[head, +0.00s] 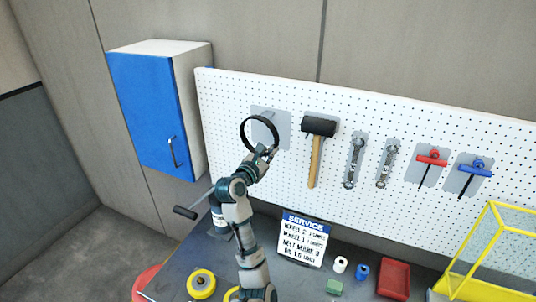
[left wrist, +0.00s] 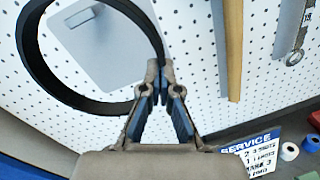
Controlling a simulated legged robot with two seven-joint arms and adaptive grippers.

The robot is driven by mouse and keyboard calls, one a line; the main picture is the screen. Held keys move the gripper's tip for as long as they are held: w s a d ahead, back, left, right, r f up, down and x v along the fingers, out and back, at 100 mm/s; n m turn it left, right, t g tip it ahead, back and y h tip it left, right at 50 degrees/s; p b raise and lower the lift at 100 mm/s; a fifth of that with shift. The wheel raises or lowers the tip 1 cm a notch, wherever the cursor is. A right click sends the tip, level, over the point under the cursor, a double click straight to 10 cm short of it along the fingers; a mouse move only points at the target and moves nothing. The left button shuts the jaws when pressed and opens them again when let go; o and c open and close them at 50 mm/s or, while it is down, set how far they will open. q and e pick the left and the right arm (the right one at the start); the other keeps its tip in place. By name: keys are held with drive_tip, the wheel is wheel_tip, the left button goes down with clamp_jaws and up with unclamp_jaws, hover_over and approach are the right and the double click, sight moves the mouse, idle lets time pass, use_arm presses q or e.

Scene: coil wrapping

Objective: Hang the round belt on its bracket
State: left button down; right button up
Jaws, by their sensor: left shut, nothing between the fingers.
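The round belt (head: 243,131) is a black ring in front of the pegboard, over a grey backing plate (head: 284,120) with a short bracket peg (head: 267,114). In the left wrist view the belt (left wrist: 31,52) curves around the plate (left wrist: 103,42), and its right side runs down to my fingers. My left gripper (head: 269,153) is at the belt's lower right edge. Its fingertips (left wrist: 160,70) are close together with nothing gripped between them. I cannot tell whether the belt rests on the peg. My right gripper is out of view.
A hammer (head: 317,127) hangs just right of the belt, then two wrenches (head: 354,160) and red and blue T-handles (head: 431,157). A blue cabinet (head: 146,110) is at left. A service sign (head: 304,240), red bin (head: 393,279) and yellow frame (head: 490,232) stand below.

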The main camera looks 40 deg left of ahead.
use_arm(q)
drive_tip(key=shift+w+a+r, duration=0.1)
drive_tip(key=shift+w, duration=0.65)
drive_tip(key=w, duration=0.1)
drive_tip(key=w+a, duration=0.1)
drive_tip(key=w, duration=0.3)
drive_tip(key=shift+a+f, duration=0.3)
drive_tip(key=shift+a, duration=0.05)
drive_tip(key=shift+a+f, duration=0.2)
drive_tip(key=shift+f, duration=0.3)
